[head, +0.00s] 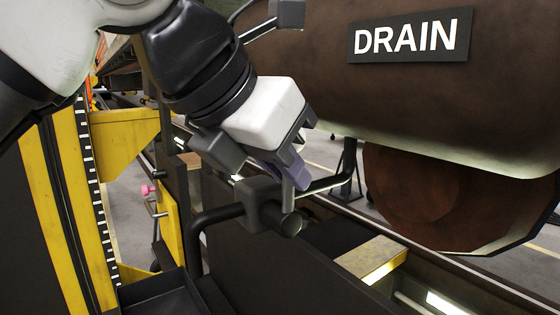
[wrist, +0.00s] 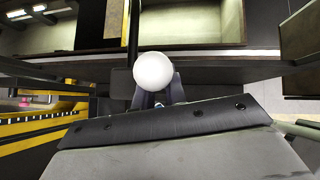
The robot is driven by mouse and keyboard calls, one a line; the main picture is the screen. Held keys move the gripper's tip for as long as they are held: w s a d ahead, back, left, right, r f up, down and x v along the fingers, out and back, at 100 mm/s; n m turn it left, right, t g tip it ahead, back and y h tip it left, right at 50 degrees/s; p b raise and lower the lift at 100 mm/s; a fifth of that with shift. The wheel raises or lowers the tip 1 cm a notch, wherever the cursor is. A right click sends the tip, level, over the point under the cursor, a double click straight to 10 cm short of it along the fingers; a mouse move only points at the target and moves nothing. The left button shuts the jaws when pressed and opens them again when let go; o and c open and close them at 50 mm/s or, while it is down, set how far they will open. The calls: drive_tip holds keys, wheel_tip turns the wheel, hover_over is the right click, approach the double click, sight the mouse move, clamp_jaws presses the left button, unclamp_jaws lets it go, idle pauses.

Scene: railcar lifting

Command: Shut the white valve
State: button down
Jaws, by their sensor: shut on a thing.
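The white valve shows its round white knob (wrist: 153,74) in the wrist view, right at my fingertips. My gripper (wrist: 160,98) is shut on the valve's handle, with the fingers just under the knob and partly hidden by it. In the head view my gripper (head: 288,174) reaches down to the right, its fingers against a short grey lever standing by a dark valve body (head: 263,204) on a bent black pipe. The white knob is hidden in the head view.
A brown tank with a DRAIN sign (head: 410,37) hangs above right, with a rusty round part (head: 415,195) below it. A yellow frame (head: 128,135) stands at left, with a pink knob (head: 148,189) near it. A dark panel lies under the pipe.

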drive_tip(key=shift+w+d+r, duration=0.1)
drive_tip(key=shift+w+r, duration=0.05)
drive_tip(key=shift+r, duration=0.3)
drive_tip(key=c, duration=1.6)
unclamp_jaws()
drive_tip(key=shift+o, duration=0.7)
drive_tip(key=shift+w+d, duration=0.15)
drive_tip(key=shift+w+d+f, duration=0.1)
drive_tip(key=shift+d+f, duration=0.1)
drive_tip(key=shift+s+a+r, duration=0.3)
drive_tip(key=shift+a, duration=0.05)
drive_tip(key=s+a+r, duration=0.3)
drive_tip(key=s+a, duration=0.6)
drive_tip(key=s, duration=0.1)
drive_tip(key=shift+s+a, duration=0.35)
drive_tip(key=shift+s, duration=0.05)
